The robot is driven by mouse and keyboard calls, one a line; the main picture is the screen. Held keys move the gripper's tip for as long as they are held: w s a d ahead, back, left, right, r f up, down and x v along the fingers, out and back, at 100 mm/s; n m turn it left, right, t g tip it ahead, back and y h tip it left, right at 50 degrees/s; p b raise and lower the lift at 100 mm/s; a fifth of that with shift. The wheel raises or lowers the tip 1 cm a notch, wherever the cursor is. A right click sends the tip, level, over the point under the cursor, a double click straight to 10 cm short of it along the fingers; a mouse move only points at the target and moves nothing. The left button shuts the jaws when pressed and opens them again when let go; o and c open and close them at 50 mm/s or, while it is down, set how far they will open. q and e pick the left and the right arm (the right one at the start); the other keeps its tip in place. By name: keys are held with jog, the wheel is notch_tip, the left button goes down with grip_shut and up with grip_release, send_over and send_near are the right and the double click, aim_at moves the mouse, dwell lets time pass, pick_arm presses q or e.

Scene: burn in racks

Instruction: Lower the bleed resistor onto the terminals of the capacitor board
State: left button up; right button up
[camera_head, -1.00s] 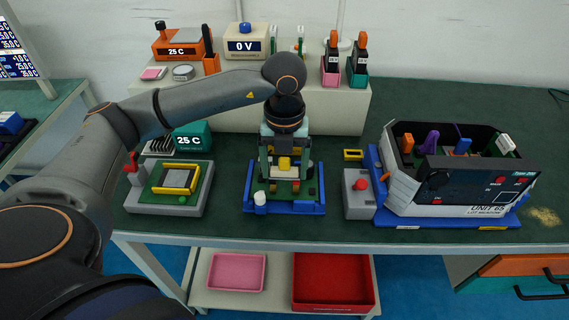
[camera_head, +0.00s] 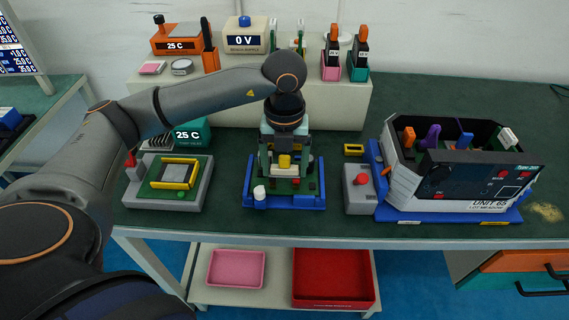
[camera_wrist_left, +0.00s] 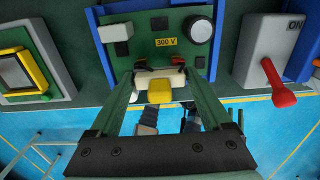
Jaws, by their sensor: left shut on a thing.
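My left gripper (camera_head: 285,168) points straight down over the capacitor board. It is shut on the bleed resistor, a pale bar with a yellow block (camera_head: 285,161). In the left wrist view the yellow block (camera_wrist_left: 160,92) and pale bar lie between the two fingers. The green capacitor board (camera_wrist_left: 146,46) has a 300 V label, a grey block and a round white-topped part. It sits in a blue tray (camera_head: 296,202). Dark and reddish parts, perhaps the terminals (camera_wrist_left: 180,60), show right beside the bar. I cannot tell whether the resistor touches them. My right gripper is out of view.
A grey fixture (camera_head: 192,198) with a yellow frame stands left of the tray. A grey switch box with a red knob (camera_head: 361,180) and the open Unit 65 housing (camera_head: 455,190) stand to the right. A raised shelf with meters (camera_head: 245,40) is behind.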

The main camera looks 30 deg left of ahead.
pick_arm(q)
jog(key=shift+f+b, duration=0.45)
jog(key=shift+f, duration=0.05)
dwell(0.8)
jog(key=o, duration=1.3)
jog(key=shift+c, duration=0.2)
